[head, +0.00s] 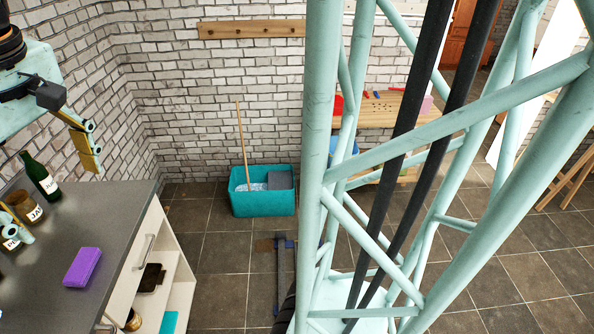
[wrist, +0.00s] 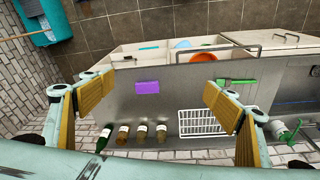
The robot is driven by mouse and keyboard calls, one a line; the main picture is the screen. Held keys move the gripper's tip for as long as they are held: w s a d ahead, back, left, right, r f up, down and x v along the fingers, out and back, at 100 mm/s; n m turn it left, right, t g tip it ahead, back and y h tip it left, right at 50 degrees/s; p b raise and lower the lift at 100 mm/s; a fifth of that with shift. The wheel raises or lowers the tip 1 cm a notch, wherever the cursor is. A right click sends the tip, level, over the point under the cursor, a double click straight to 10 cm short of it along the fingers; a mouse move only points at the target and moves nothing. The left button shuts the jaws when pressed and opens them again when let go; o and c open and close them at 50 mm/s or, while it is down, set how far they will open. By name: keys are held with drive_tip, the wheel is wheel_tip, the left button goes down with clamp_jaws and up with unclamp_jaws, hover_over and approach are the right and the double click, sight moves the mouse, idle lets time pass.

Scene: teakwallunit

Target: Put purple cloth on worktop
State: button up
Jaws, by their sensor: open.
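The purple cloth (head: 82,266) looks like a flat folded block. It lies on the grey worktop (head: 112,215) near the edge above the open shelves. It also shows in the wrist view (wrist: 148,87), framed between my fingers and below them on the worktop. My gripper (head: 60,200) is at the left of the head view, above the worktop, its fingers wide apart. In the wrist view my gripper (wrist: 158,90) shows yellow pads on both sides with nothing held between them.
Jars and a green bottle (head: 40,174) stand along the worktop's wall side. A white wire rack (wrist: 210,122) and a green-handled item (wrist: 236,82) lie farther along. A teal tub (head: 263,204) stands on the floor. A wooden bench (head: 385,110) is beyond my column.

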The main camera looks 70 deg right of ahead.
drive_tip(key=s+r+m+t, duration=0.1)
drive_tip(key=s+r+m, duration=0.1)
drive_tip(key=s, duration=1.9)
drive_tip(key=shift+s+d+r+t, duration=0.25)
drive_tip(key=shift+r+t, duration=0.05)
drive_tip(key=shift+r, duration=0.05)
drive_tip(key=shift+s, duration=0.1)
drive_tip(key=shift+a, duration=0.1)
